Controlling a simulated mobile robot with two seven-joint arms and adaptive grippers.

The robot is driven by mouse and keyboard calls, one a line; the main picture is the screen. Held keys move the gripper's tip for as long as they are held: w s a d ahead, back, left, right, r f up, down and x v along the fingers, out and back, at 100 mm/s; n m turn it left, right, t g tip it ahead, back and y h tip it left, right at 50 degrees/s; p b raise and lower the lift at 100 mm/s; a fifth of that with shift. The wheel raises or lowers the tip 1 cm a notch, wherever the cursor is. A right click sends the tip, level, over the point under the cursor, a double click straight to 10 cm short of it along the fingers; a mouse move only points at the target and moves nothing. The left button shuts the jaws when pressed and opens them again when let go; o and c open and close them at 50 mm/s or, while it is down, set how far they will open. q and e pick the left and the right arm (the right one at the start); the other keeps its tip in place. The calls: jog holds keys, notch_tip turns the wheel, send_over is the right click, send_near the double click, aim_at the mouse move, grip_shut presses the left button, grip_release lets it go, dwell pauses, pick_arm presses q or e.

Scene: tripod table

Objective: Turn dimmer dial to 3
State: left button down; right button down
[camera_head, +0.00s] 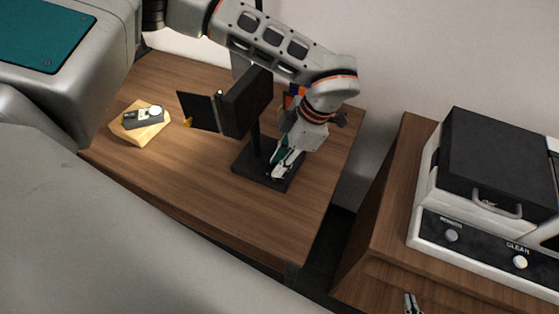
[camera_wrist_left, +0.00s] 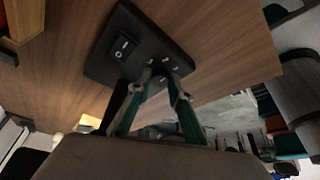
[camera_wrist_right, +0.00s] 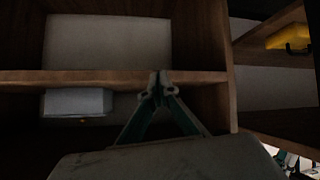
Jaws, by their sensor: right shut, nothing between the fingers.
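The lamp base (camera_head: 245,160) is a black plate on the wooden table. In the left wrist view, its top (camera_wrist_left: 104,62) carries a rocker switch (camera_wrist_left: 125,46) marked I and O and several small white marks (camera_wrist_left: 165,61). My left gripper (camera_head: 273,174) points down over the base's right part. In the left wrist view its fingertips (camera_wrist_left: 160,76) are at the white marks, with a narrow gap between them. The dimmer dial is not clearly visible there, so whether they grip it is unclear. My right gripper (camera_head: 409,297) is shut and empty, low beside the cabinet; its fingers (camera_wrist_right: 158,80) meet.
The black lamp head (camera_head: 248,101) stands on a post close to my left gripper. A wooden block with a small device (camera_head: 143,118) lies at the table's left. A white and black machine (camera_head: 480,215) sits on the right cabinet. The table's front is clear.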

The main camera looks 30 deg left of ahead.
pick_arm(q)
jog(key=shift+r+p, duration=0.1)
jog(key=shift+p, duration=0.2)
pick_arm(e)
jog(key=shift+s+a+r, duration=0.1)
jog(key=shift+r, duration=0.05)
pick_arm(q)
jog(key=shift+r+m+t+p, duration=0.1)
jog(key=shift+m+t+p, duration=0.3)
jog(key=shift+m+p, duration=0.55)
pick_arm(e)
jog(key=shift+s+a+r, duration=0.2)
jog(key=shift+s+r, duration=0.05)
jog(key=shift+r, duration=0.35)
pick_arm(q)
jog(key=shift+m+t+p, duration=0.3)
jog(key=shift+m+p, duration=0.1)
jog(key=shift+m, duration=0.45)
jog(key=shift+s+m+t+y+p, duration=0.15)
jog(key=shift+m+t+y+p, duration=0.2)
jog(key=shift+m+p, duration=0.55)
pick_arm(e)
jog(key=shift+s+a+r, duration=0.2)
jog(key=shift+r, duration=0.4)
pick_arm(q)
jog(key=shift+f+m, duration=0.25)
jog(key=shift+m, duration=0.15)
pick_arm(e)
jog(key=shift+w+r, duration=0.15)
jog(key=shift+r, duration=0.25)
